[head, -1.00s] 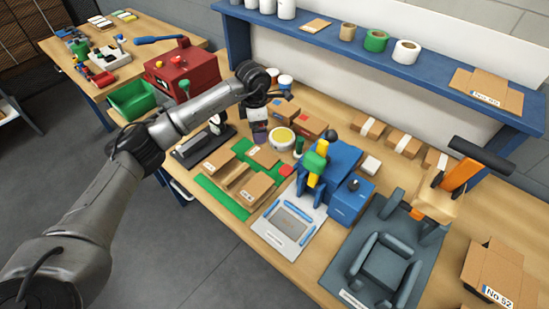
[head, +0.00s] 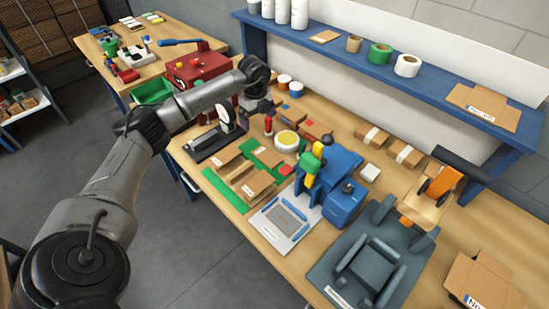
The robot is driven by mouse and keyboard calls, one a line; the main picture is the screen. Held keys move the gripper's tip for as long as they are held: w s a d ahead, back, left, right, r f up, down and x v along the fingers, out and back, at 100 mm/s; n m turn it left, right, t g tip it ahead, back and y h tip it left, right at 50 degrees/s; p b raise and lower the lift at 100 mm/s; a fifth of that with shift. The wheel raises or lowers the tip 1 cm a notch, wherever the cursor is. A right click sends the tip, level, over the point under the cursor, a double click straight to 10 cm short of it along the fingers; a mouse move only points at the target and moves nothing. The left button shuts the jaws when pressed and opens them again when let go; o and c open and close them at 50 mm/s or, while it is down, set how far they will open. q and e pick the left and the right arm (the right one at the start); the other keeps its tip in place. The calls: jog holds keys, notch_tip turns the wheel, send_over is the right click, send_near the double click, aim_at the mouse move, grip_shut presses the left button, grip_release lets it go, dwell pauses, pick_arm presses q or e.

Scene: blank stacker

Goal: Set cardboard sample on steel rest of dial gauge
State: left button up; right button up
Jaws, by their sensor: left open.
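The dial gauge shows as a white round dial (head: 222,118) over a dark base (head: 211,144), left of the middle of the bench. Its steel rest is too small to make out. Several flat brown cardboard pieces (head: 257,184) lie on a green mat (head: 224,191) just in front of the gauge; I cannot tell which one is the sample. My left gripper (head: 262,108) is open and hangs above the bench, to the right of the dial. It appears empty and apart from the cardboard pieces. My right gripper is not in view.
A blue press with a green and yellow lever (head: 312,163) stands right of the mat, behind a light plate (head: 284,222). A yellow-topped round tub (head: 286,141) is near my left gripper. A red machine (head: 195,68) stands behind my arm. A blue shelf (head: 380,68) spans the back.

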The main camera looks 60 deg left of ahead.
pick_arm(q)
jog(key=b, duration=0.1)
send_over(259, 149)
jog(key=shift+n, duration=0.4)
notch_tip(259, 149, down, 9)
jog(key=shift+r, duration=0.1)
notch_tip(259, 149, down, 5)
jog(key=shift+s+r+b, duration=0.15)
jog(key=shift+r+b, duration=0.05)
jog(key=shift+b, duration=0.25)
jog(key=shift+f, duration=0.1)
jog(key=shift+f, duration=0.1)
jog(key=shift+c, duration=0.2)
jog(key=c, duration=1)
